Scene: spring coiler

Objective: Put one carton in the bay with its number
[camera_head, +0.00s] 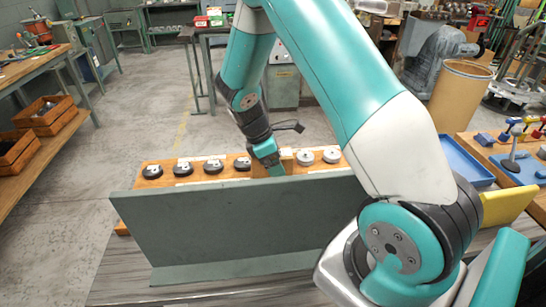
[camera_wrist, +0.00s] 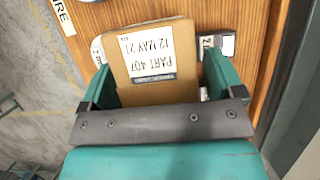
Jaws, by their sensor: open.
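A tan carton (camera_wrist: 158,55) stands between the two teal fingers of my gripper (camera_wrist: 160,75) in the wrist view. Its white label reads "PART 407 12 MAY 21" upside down. The fingers are open, one on each side of it; whether either touches it I cannot tell. In the head view my gripper (camera_head: 272,165) is low over the wooden board, behind the green panel, with the brown carton (camera_head: 287,157) partly showing beside it. White tags beside the carton are partly covered, and their numbers are not clear. I cannot make out numbered bays.
A tall grey-green panel (camera_head: 230,225) stands in front of the wooden board (camera_head: 165,182) and hides its near side. Several dark round pieces (camera_head: 183,169) and pale ones (camera_head: 331,156) line the board. A blue tray (camera_head: 462,160) lies at right. Open floor (camera_head: 70,210) is at left.

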